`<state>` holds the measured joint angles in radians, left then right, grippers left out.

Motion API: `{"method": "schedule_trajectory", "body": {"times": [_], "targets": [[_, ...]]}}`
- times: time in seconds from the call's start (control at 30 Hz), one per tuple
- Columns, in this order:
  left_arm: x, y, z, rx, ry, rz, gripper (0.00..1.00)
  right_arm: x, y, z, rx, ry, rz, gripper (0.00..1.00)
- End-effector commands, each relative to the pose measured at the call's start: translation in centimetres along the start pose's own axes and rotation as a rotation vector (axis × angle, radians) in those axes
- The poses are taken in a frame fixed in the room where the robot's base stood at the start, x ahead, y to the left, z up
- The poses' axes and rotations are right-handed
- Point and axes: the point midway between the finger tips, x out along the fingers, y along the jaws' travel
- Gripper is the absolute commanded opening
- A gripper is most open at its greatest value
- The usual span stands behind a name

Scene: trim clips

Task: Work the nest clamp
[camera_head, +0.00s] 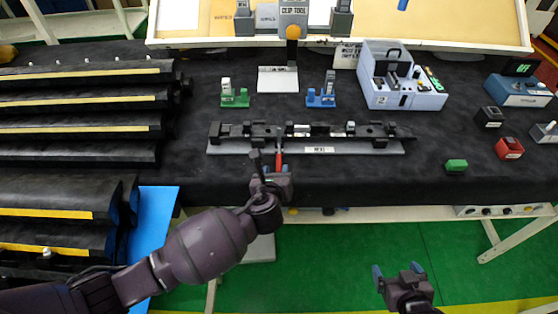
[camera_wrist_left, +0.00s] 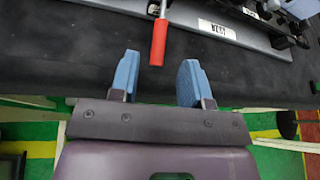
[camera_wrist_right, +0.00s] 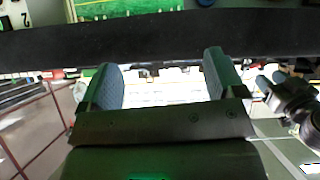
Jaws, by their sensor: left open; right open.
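The nest (camera_head: 310,149) is a long grey plate with black fixtures along it, at the middle of the dark table. A clamp handle with a red grip (camera_head: 278,161) sticks out from its front edge toward me. The red grip (camera_wrist_left: 158,43) also shows in the left wrist view, ahead of and between the fingertips. My left gripper (camera_head: 275,173) is open and empty, just in front of the grip; its blue fingers (camera_wrist_left: 160,80) do not enclose it. My right gripper (camera_head: 397,271) is open and empty, low in front of the table, away from the nest.
Green (camera_head: 235,97) and blue (camera_head: 321,97) clip stands sit behind the nest. A light blue-grey machine (camera_head: 415,101) stands behind right. A green block (camera_head: 456,165) and red box (camera_head: 509,148) lie right. Dark racks with yellow strips (camera_head: 80,130) fill the left.

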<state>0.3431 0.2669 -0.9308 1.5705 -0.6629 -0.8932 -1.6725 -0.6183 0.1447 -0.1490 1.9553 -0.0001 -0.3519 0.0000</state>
Motion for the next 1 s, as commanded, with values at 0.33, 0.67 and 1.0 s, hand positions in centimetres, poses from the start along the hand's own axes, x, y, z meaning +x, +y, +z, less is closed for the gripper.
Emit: {"method": "schedule_trajectory", "body": {"times": [0.33,0.67,1.0], "targets": [[4.3,0.1,-0.3,-0.003,-0.001,0.000,0.43,1.7,-0.5,0.9,0.005,0.028,-0.002,0.88],[6.7,0.1,-0.2,-0.003,0.000,0.001,0.43,3.1,-0.8,1.8,0.003,0.038,-0.004,0.88],[7.1,0.0,0.0,-0.003,0.000,0.000,0.43,3.3,-0.7,1.5,-0.001,0.048,-0.005,0.88]]}}
